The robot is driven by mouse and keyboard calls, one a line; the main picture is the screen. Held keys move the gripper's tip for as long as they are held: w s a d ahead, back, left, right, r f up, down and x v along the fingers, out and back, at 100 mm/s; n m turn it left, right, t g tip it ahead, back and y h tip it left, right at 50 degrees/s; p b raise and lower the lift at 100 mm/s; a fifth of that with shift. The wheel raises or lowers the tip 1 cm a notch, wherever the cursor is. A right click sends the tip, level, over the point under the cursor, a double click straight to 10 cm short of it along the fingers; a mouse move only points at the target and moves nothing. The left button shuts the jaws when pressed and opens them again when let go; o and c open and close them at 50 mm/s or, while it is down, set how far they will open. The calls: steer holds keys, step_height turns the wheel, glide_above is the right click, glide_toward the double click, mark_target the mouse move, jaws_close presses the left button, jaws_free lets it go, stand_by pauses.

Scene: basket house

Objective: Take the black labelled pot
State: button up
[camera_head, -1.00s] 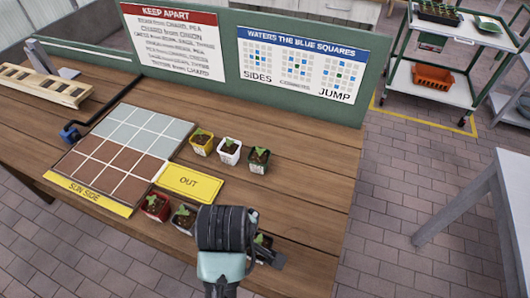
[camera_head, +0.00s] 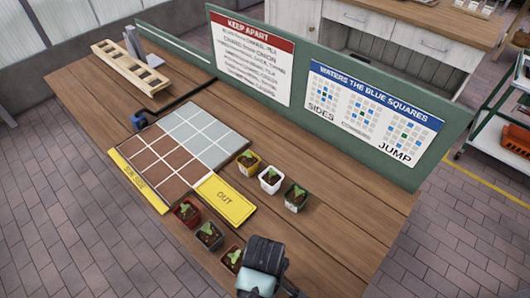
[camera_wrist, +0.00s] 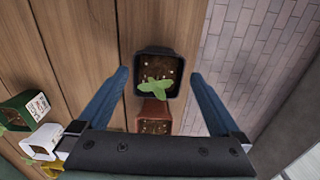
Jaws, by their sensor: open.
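A black square pot (camera_wrist: 138,72) with soil and a green seedling stands on the wooden bench in the wrist view. My gripper (camera_wrist: 160,78) is open, with its blue fingers on either side of the pot in the picture. I cannot tell whether they touch it, and no label shows from above. A terracotta pot (camera_wrist: 155,108) sits right beside the black pot; it also shows in the head view (camera_head: 231,260). In the head view my gripper (camera_head: 268,270) is over the front edge of the bench and hides the black pot. A dark grey pot (camera_head: 209,238) stands farther left.
A red pot (camera_head: 185,214) stands at the left of the front row. Yellow (camera_head: 247,168), white (camera_head: 269,182) and green (camera_head: 295,200) pots stand behind. A yellow OUT plate (camera_head: 224,200) and a tile grid (camera_head: 205,145) lie left. The bench right of the pots is clear.

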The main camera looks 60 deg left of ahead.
steer(key=shift+w+f, duration=0.1)
steer(key=shift+f, duration=2.55)
steer(key=shift+a, duration=0.1)
steer(key=c, duration=1.3)
